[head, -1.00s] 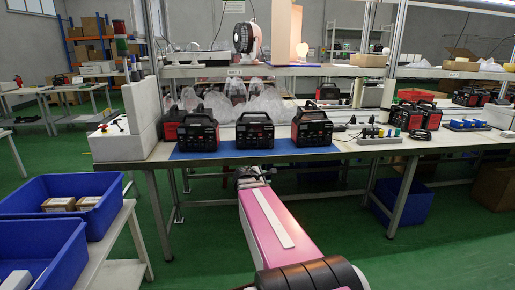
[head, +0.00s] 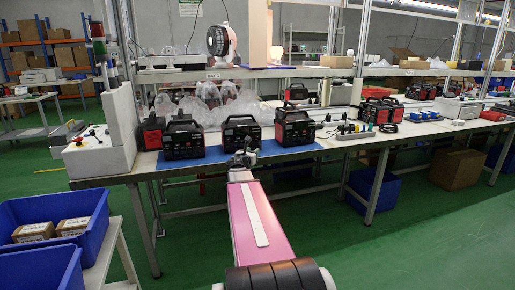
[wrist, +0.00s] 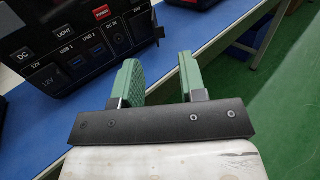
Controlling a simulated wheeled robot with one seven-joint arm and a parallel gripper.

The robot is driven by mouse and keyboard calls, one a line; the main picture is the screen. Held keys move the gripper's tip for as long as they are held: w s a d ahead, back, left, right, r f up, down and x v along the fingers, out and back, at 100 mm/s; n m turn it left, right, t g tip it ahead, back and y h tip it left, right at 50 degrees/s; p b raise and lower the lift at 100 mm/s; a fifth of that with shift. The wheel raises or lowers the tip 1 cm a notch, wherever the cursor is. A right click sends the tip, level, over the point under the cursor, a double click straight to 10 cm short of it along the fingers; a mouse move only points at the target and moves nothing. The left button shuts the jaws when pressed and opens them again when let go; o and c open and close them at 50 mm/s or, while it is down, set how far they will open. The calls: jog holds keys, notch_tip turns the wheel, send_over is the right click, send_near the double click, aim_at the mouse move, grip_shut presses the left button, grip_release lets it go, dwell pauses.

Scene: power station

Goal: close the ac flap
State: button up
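Three black and red power stations stand in a row on a blue mat (head: 216,157) on the workbench: a left one (head: 183,140), a middle one (head: 239,133) and a right one (head: 294,128). My gripper (head: 243,158) is at the bench's front edge, in front of the middle station. In the wrist view, a station's front panel (wrist: 75,45) with DC, USB and 12V ports is at upper left, left of and beyond my gripper (wrist: 158,82). The two green fingers are apart with nothing between them.
A white box (head: 100,155) with small switches stands left of the mat. A power strip (head: 352,132) with plugs lies to its right. Blue bins (head: 60,210) are at the lower left. A shelf (head: 270,73) runs above the bench.

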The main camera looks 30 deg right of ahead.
aim_at(259, 145)
jog(key=x, duration=0.8)
jog(key=shift+w, duration=0.1)
